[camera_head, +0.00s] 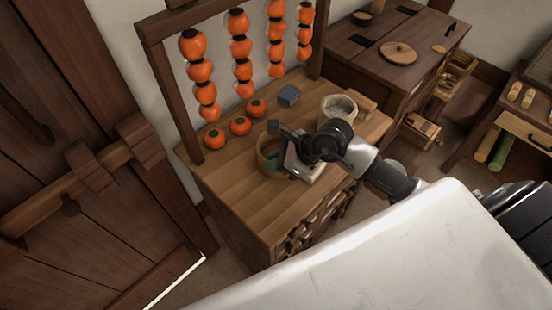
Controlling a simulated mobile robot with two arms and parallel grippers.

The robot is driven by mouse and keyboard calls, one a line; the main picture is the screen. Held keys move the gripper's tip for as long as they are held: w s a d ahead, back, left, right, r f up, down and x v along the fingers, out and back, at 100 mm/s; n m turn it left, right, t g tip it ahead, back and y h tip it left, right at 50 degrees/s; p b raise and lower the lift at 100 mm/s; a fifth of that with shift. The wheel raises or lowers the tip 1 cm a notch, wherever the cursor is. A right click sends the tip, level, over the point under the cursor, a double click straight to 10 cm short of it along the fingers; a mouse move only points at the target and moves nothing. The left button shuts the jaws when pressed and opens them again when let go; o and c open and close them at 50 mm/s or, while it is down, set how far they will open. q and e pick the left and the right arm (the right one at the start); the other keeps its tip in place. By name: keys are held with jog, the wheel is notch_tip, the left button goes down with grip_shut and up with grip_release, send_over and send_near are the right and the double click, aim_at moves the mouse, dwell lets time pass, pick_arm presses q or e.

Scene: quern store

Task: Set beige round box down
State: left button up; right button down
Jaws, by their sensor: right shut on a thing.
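The beige round box (262,163) is an open, round, tan container with a darker greenish inside. It is at the middle of the wooden cabinet top (240,197). My right gripper (280,149) reaches in from the right and is shut on the box's right side. The gripper and wrist hide the right part of the box. I cannot tell whether its base touches the cabinet top or is slightly above it. My left gripper is not in view.
Strings of orange persimmons (242,55) hang from a wooden frame at the back. Loose persimmons (240,126), a grey block (288,95) and a pale stone bowl (338,107) stand on the cabinet top. Its front left area is bare.

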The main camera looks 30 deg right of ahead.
jog(key=shift+f, duration=0.15)
jog(key=c, duration=1.1)
grip_release()
